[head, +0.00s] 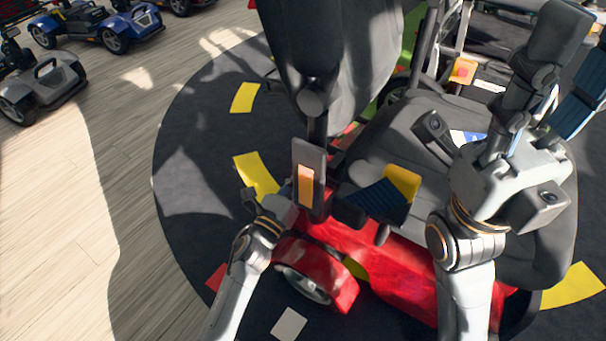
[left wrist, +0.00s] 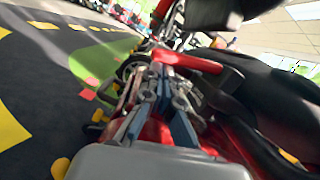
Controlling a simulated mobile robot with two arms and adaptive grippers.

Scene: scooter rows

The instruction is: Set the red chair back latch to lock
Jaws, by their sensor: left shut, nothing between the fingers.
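The red scooter (head: 385,260) has a grey seat (head: 400,140) and a dark chair back (head: 312,45) that rises toward the top of the head view. An upright grey plate with an orange panel (head: 305,185) stands at the foot of the chair back; I cannot tell whether it is the latch or its setting. My left gripper (left wrist: 165,85) is shut and empty, low beside the scooter. In the left wrist view its fingers point toward a red bar (left wrist: 190,61); contact is unclear. In the head view its fingertips are hidden. My right gripper (head: 503,135) is above the seat, its fingers unclear.
A dark round mat with yellow patches (head: 257,175) lies under the scooter. Other scooters, one blue (head: 105,25) and one grey (head: 45,85), stand at the upper left. The wooden floor (head: 60,210) at the left is clear.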

